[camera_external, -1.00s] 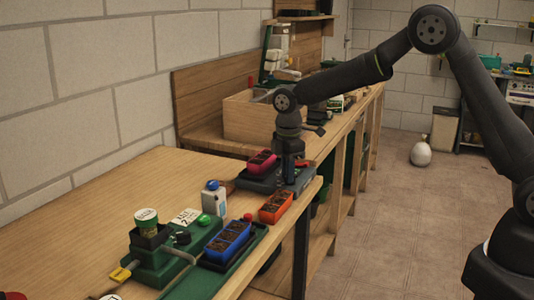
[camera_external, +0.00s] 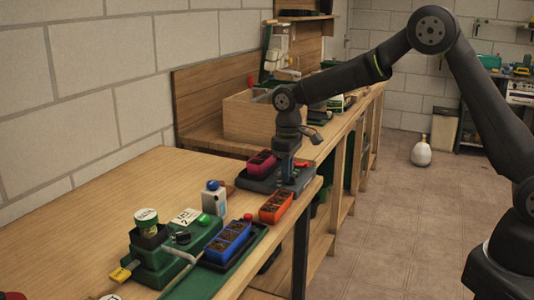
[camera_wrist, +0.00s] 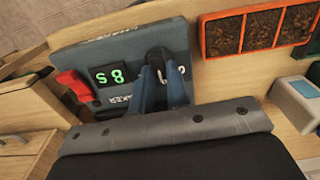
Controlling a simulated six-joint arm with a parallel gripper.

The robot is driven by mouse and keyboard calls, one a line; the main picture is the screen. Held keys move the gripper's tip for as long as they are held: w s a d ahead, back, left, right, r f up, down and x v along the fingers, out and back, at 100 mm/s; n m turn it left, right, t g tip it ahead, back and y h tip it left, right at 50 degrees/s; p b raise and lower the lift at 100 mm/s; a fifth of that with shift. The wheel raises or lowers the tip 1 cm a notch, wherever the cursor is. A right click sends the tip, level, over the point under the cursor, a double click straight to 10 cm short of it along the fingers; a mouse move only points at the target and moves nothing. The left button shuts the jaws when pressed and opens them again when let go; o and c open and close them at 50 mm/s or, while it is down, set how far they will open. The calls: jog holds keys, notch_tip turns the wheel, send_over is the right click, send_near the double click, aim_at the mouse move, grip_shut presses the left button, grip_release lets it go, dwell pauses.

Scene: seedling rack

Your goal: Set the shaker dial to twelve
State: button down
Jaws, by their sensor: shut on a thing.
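The shaker (camera_external: 262,182) is a dark blue-grey box near the bench's front edge, with a red and black cell pack at its left end. In the wrist view the shaker (camera_wrist: 110,50) shows a green lit display (camera_wrist: 108,77) with an 8 and an S-like figure, seen turned. A red part (camera_wrist: 74,86) sits beside it. The black dial (camera_wrist: 158,56) is between the two blue-grey fingers of my gripper (camera_wrist: 163,80), which are shut on it. The fingers cover part of the dial and its markings. In the external view my gripper (camera_external: 287,180) points down onto the shaker.
An orange cell pack (camera_external: 276,207) is close in front of the shaker. A blue cell pack (camera_external: 228,242), a green device (camera_external: 160,262) and a white bottle (camera_external: 214,200) stand nearer. A wooden box (camera_external: 247,118) stands behind.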

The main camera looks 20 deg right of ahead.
jog(key=m, duration=0.5)
jog(key=shift+w+d+m, duration=0.1)
jog(key=shift+d+m, duration=0.05)
jog(key=shift+m, duration=0.15)
jog(key=m, duration=0.4)
jog(key=shift+d+m, duration=0.1)
jog(key=shift+m, duration=0.2)
jog(key=c, duration=1.4)
grip_release()
notch_tip(320, 180, up, 18)
jog(key=shift+f, duration=0.25)
jog(key=shift+r, duration=0.15)
notch_tip(320, 180, up, 8)
